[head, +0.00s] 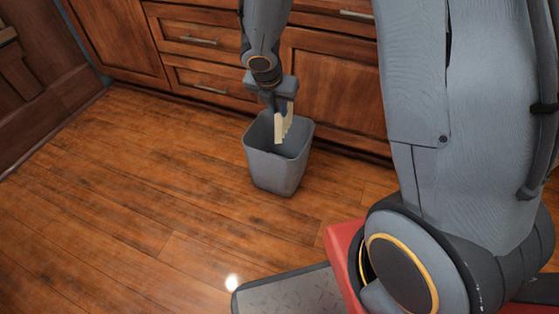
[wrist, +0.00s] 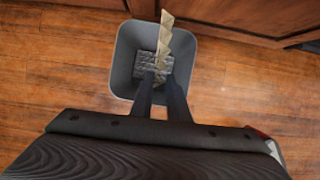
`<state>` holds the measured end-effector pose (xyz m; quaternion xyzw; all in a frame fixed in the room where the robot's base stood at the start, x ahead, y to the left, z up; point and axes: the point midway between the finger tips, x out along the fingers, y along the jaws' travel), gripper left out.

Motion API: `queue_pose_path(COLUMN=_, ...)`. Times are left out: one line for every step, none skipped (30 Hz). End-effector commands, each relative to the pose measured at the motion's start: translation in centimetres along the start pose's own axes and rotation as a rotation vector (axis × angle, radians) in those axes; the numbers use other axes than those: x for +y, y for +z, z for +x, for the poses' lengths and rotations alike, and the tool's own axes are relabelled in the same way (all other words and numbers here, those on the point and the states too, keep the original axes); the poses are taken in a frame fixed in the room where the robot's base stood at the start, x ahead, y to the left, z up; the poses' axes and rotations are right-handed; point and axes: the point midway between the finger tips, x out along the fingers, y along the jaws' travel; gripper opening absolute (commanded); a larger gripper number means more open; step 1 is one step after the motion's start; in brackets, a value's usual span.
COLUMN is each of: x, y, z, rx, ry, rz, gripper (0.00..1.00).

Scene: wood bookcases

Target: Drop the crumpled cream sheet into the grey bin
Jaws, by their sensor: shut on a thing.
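The grey bin (head: 277,170) stands upright on the wood floor in front of the drawers. In the wrist view its open top (wrist: 124,82) faces me, with a grey patterned patch at its bottom. The crumpled cream sheet (head: 279,128) hangs from my gripper (head: 278,108), over the bin's mouth, its lower end reaching about the rim's level or just inside. In the wrist view the sheet (wrist: 164,42) is a narrow folded strip at the tips of my gripper's dark fingers (wrist: 160,80). The fingers are shut on it.
Wood drawers and cabinet doors (head: 205,50) with metal handles stand close behind the bin. A brown wooden piece (head: 30,70) is at the far left. The floor (head: 140,180) left and front of the bin is clear.

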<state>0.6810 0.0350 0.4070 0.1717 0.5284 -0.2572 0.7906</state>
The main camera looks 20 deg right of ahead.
Motion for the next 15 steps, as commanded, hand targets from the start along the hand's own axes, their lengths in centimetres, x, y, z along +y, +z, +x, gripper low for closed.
queue_pose_path(x=0.01, y=-0.02, z=0.05, rx=0.000, ry=0.000, rz=0.000, gripper=0.00)
queue_pose_path(x=0.01, y=-0.02, z=0.04, rx=0.000, ry=0.000, rz=0.000, gripper=0.00)
queue_pose_path(x=0.01, y=-0.02, z=0.01, rx=0.000, ry=0.000, rz=0.000, gripper=0.00)
queue_pose_path(x=0.01, y=-0.01, z=-0.01, rx=0.000, ry=0.000, rz=0.000, gripper=0.00)
queue_pose_path(x=0.01, y=-0.01, z=-0.02, rx=0.000, ry=0.000, rz=0.000, gripper=0.00)
queue_pose_path(x=0.01, y=-0.01, z=-0.02, rx=0.000, ry=0.000, rz=0.000, gripper=0.00)
queue_pose_path(x=0.01, y=-0.01, z=-0.02, rx=0.000, ry=0.000, rz=0.000, gripper=0.00)
queue_pose_path(x=0.01, y=-0.01, z=-0.02, rx=0.000, ry=0.000, rz=0.000, gripper=0.20)
queue_pose_path(x=0.01, y=-0.01, z=-0.02, rx=0.000, ry=0.000, rz=0.000, gripper=0.27)
queue_pose_path(x=0.01, y=-0.01, z=-0.02, rx=0.000, ry=0.000, rz=0.000, gripper=0.32)
queue_pose_path(x=0.01, y=-0.01, z=-0.02, rx=0.000, ry=0.000, rz=0.000, gripper=0.37)
queue_pose_path(x=0.01, y=-0.02, z=-0.02, rx=0.000, ry=0.000, rz=0.000, gripper=0.37)
queue_pose_path(x=0.01, y=-0.02, z=-0.02, rx=0.000, ry=0.000, rz=0.000, gripper=0.37)
queue_pose_path(x=0.01, y=-0.02, z=-0.02, rx=0.000, ry=0.000, rz=0.000, gripper=0.37)
queue_pose_path(x=0.02, y=-0.02, z=-0.02, rx=0.000, ry=0.000, rz=0.000, gripper=0.37)
